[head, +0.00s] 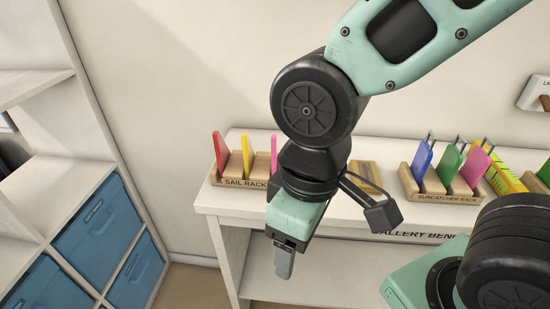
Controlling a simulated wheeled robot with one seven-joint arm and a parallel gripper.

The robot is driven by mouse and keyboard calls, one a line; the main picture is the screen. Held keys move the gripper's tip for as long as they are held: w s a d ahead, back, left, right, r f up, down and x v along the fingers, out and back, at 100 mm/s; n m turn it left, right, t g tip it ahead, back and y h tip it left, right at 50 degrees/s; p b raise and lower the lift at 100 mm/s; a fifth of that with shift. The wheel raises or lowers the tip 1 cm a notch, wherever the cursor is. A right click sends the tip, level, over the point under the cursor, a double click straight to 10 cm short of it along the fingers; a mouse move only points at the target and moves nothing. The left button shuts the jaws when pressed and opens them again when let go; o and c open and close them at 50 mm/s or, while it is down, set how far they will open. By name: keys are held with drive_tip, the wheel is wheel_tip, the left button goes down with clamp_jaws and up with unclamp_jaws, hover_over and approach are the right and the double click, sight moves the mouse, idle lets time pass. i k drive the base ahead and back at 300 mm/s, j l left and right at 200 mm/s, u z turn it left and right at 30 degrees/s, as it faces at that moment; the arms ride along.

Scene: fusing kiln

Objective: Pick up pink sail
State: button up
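The pink sail (274,153) stands upright at the right end of the wooden sail rack (238,184), on the bench at the back. It shows as a thin pink slab, its lower part partly hidden by my arm. A red sail (220,149) and a yellow sail (246,155) stand in the same rack to its left. My gripper (284,263) points down in front of the bench, apart from the rack and nearer to me. Only one finger shows clearly, so its opening cannot be told. I see nothing held in it.
The suncatcher rack (447,199) on the right holds blue, green and pink pieces. A yellow striped thing (505,178) lies beside it. A wooden block (365,175) sits mid-bench. The gallery bench (350,222) has a lower shelf. Shelving with blue bins (97,230) stands left.

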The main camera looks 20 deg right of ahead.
sight(274, 146)
drive_tip(key=u, duration=1.45)
drive_tip(key=z, duration=1.45)
drive_tip(key=i+j+z, duration=0.1)
drive_tip(key=j+z, duration=0.3)
drive_tip(key=j, duration=0.25)
